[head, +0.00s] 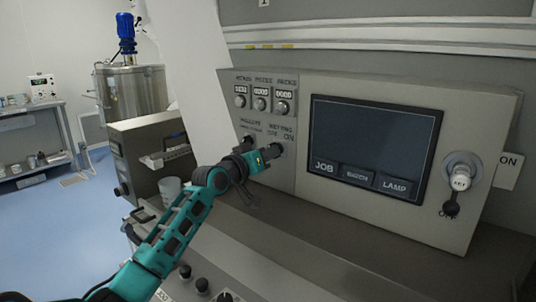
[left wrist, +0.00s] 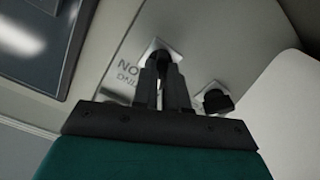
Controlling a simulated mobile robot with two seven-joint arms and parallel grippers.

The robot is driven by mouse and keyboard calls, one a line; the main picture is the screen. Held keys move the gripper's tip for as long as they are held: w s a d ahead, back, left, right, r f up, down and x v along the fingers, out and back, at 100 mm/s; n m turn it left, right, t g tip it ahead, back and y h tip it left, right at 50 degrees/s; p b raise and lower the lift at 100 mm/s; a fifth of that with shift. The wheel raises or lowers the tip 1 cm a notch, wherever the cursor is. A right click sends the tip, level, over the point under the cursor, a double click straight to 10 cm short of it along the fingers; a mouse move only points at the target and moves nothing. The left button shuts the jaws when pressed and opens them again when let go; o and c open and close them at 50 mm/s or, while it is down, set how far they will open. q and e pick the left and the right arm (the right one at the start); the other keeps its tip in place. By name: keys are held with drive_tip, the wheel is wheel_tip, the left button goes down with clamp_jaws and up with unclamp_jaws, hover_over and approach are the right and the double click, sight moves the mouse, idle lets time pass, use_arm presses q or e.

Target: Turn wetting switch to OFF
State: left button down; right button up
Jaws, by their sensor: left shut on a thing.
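The wetting switch (head: 278,147) is a dark knob on the grey control panel, under a label reading "WETTING" with "OFF" on the left and "ON" on the right. My left gripper (head: 270,154) is at the switch, its fingers shut on the knob. In the left wrist view, the two dark fingers of my left gripper (left wrist: 162,85) close around the switch, whose light square plate (left wrist: 158,46) shows behind them beside the upside-down "ON" lettering. The fingers hide most of the knob, so I cannot tell which way it points. My right gripper is not in view.
Another dark switch (left wrist: 216,99) sits close beside the fingers. Above are three small displays with knobs (head: 261,103). To the right are a dark screen (head: 375,143) and a round key switch (head: 461,178). A ledge (head: 330,228) runs below the panel.

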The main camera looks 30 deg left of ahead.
use_arm(q)
drive_tip(key=shift+n, duration=0.6)
drive_tip(key=c, duration=1.2)
unclamp_jaws()
drive_tip(key=shift+o, duration=0.2)
drive_tip(key=shift+s, duration=0.15)
drive_tip(key=s+a+b, duration=0.1)
drive_tip(key=s, duration=1.1)
drive_tip(key=shift+s, duration=0.35)
drive_tip(key=shift+f, duration=0.1)
